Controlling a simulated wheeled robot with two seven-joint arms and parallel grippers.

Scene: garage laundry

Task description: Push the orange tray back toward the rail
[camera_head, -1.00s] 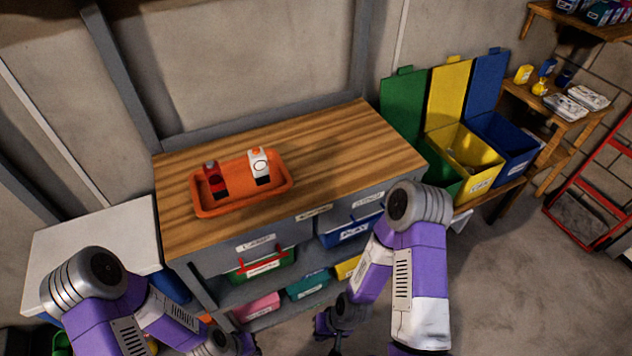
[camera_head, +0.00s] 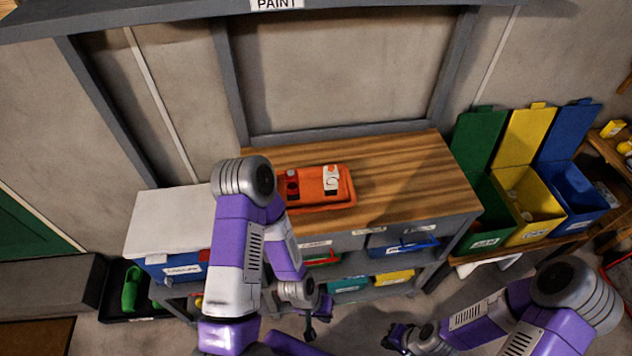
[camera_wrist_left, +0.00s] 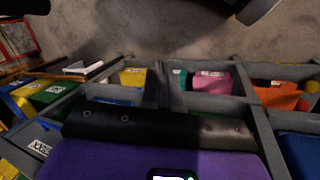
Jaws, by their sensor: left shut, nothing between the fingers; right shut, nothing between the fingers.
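The orange tray (camera_head: 325,207) lies on the wooden workbench top in the head view, with a gap of bare wood between it and the grey rail (camera_head: 340,134) at the back. My left arm hides the tray's left end. My left gripper (camera_head: 317,323) is shut and empty, low in front of the bench and apart from the tray. My right gripper (camera_head: 393,338) is shut and empty, further right in front of the bench.
The workbench top (camera_head: 410,175) is clear right of the tray. A white-topped cabinet (camera_head: 165,222) stands to the left. Green, yellow (camera_head: 530,205) and blue open bins stand to the right. Shelves with coloured boxes, including a pink box (camera_wrist_left: 212,82), lie below the top.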

